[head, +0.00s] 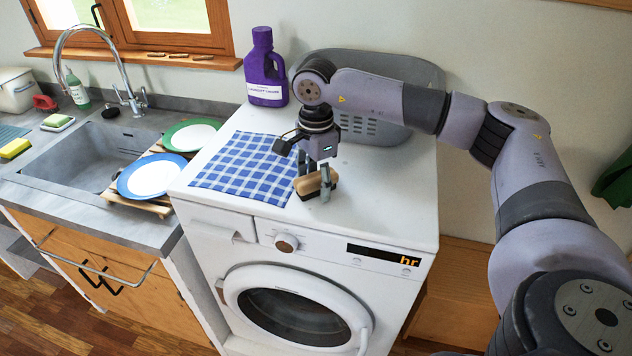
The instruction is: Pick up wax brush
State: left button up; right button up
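The wax brush (312,183) has a tan wooden top and dark bristles. It is near the front of the white washing machine top, by the right front corner of the blue checked cloth. My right gripper (315,178) points down over it, one finger on its far side and one on its near side. The fingers appear shut on it, and the near finger covers part of the brush. I cannot tell whether the brush touches the surface. My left gripper is not in view.
The blue checked cloth (240,165) lies left of the brush. A purple detergent bottle (265,72) and a grey laundry basket (405,75) stand behind. Plates (153,175) on a wooden rack and a sink (85,155) are left. The right part of the washing machine top (395,195) is clear.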

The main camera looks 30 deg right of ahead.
grip_shut()
dwell(0.5)
jog(key=shift+r, duration=0.1)
jog(key=shift+r, duration=0.6)
notch_tip(320, 180, up, 11)
jog(key=b, duration=0.3)
notch_tip(320, 180, up, 8)
jog(key=p, duration=0.2)
send_over(315, 176)
jog(key=shift+d+f, duration=0.1)
jog(key=shift+f, duration=0.05)
jog(key=c, duration=0.6)
grip_release()
jog(key=c, duration=0.4)
